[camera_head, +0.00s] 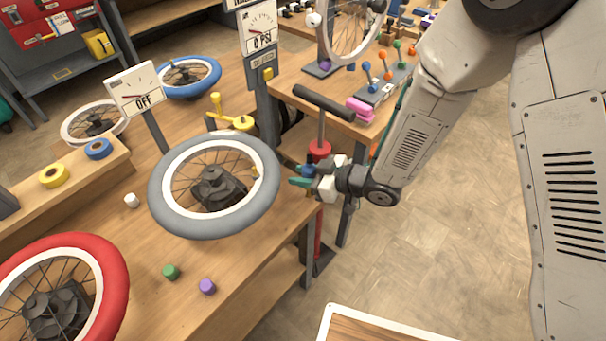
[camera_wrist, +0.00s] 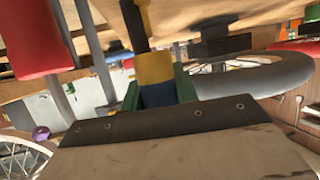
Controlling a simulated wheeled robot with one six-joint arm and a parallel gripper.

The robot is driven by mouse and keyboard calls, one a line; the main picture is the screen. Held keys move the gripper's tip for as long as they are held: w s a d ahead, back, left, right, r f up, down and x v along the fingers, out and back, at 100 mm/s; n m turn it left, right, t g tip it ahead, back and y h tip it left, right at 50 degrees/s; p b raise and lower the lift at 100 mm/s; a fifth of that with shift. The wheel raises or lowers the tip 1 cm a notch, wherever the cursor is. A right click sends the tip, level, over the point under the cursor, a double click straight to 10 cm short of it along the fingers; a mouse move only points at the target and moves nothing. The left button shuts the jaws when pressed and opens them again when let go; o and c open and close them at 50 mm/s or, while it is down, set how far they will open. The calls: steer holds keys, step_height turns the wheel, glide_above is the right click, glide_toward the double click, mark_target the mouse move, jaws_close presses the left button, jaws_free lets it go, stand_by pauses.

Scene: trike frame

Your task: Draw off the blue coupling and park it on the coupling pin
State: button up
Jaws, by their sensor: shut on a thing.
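My gripper (camera_head: 305,176) is between the grey-tyred wheel (camera_head: 160,205) and the red floor pump (camera_head: 320,150). Its green-tipped fingers are shut on the blue coupling (camera_head: 308,171). In the wrist view my gripper (camera_wrist: 158,91) holds the blue coupling (camera_wrist: 158,96) between both fingers. A yellow part (camera_wrist: 153,68) and a dark stem line up just beyond the coupling; whether they are joined to it I cannot tell. I cannot tell which post is the coupling pin.
An OFF sign (camera_head: 139,92) and a 0 PSI gauge (camera_head: 260,32) stand behind the grey wheel. A red-tyred wheel (camera_head: 112,270) lies front left. Green (camera_head: 171,271) and purple (camera_head: 207,286) caps lie on the bench. Coloured levers (camera_head: 384,78) stand on the right bench.

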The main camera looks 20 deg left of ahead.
steer(key=shift+f, duration=1.7)
steer(key=o, duration=1.1)
steer(key=shift+o, duration=0.2)
steer(key=w+v, duration=0.1)
steer(key=v, duration=0.6)
steer(key=shift+s+d, duration=0.4)
steer(key=shift+s, duration=0.1)
